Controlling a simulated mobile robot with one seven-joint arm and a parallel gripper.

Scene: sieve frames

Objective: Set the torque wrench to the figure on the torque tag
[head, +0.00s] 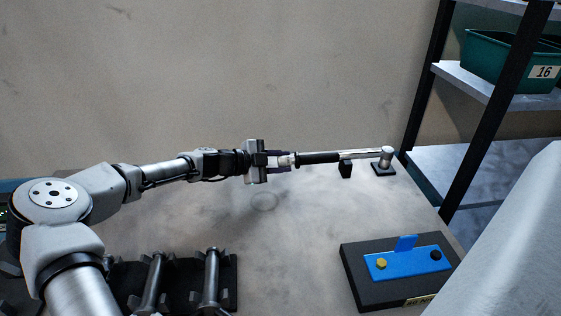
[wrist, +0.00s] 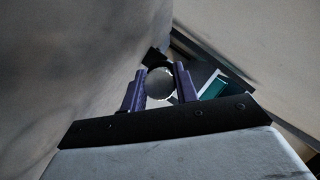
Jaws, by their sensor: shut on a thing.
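The torque wrench (head: 322,157) lies level across the far part of the table in the head view, with a black grip on the left and a silver shaft on the right. Its shaft passes over a small black support (head: 346,169), and its head is at a metal post on a dark base (head: 383,168). My gripper (head: 287,160) is shut on the left end of the wrench. In the wrist view, the round grey end (wrist: 160,85) sits between the two purple fingers. I see no scale figures. A pale label (head: 420,300) on the dark block has lettering too small to read surely.
The dark block (head: 372,292) at the front right carries a blue plate (head: 408,264) with a yellow and a dark bolt. A black rack (head: 229,270) with metal rods stands at the front left. Shelving with a green bin (head: 493,60) is at right. The table's middle is clear.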

